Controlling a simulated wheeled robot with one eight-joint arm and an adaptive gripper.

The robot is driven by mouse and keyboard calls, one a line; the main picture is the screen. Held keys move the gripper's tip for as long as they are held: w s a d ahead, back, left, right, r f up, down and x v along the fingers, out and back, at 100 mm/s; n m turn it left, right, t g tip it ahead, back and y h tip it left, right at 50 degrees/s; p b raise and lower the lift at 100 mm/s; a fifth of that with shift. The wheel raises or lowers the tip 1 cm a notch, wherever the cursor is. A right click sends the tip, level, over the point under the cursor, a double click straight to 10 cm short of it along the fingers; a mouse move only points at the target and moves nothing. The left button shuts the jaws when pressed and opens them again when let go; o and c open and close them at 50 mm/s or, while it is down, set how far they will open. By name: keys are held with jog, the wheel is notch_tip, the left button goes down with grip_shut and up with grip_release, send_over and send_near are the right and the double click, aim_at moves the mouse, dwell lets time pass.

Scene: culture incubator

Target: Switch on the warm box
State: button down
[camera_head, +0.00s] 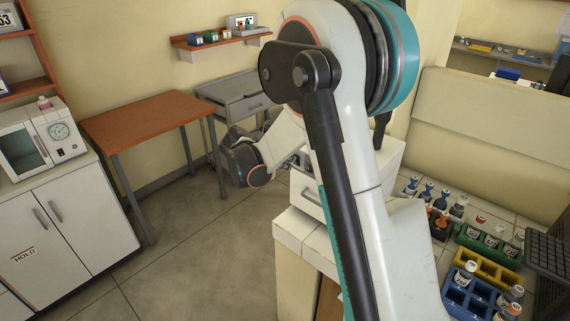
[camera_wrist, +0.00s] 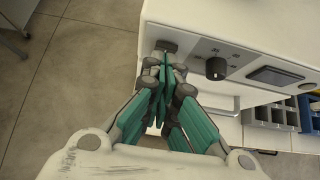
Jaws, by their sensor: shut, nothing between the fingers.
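The warm box (camera_wrist: 240,22) is a white box whose front panel fills the upper right of the wrist view. The panel carries a small dark switch (camera_wrist: 166,46) at its left end, a black round knob (camera_wrist: 216,68) and a dark display (camera_wrist: 275,76). My gripper (camera_wrist: 165,60) is shut and empty, its green fingertips right at the switch. I cannot tell whether they touch it or which way the switch is set. In the head view the warm box (camera_head: 309,191) is partly hidden behind my arm, and my fingertips are hard to make out.
In the head view, racks with bottles, including a blue rack (camera_head: 463,300), stand on the bench at right. A white device with a dial (camera_head: 60,131) sits on a cabinet at left. An orange-topped table (camera_head: 145,112) stands behind. The floor between is clear.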

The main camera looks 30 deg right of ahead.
jog(key=shift+w+d+r, duration=0.15)
jog(key=shift+d+r, duration=0.2)
jog(key=shift+d, duration=0.2)
jog(key=shift+f, duration=0.1)
jog(key=shift+a, duration=0.1)
jog(key=shift+r+p, duration=0.5)
jog(key=shift+r, duration=0.3)
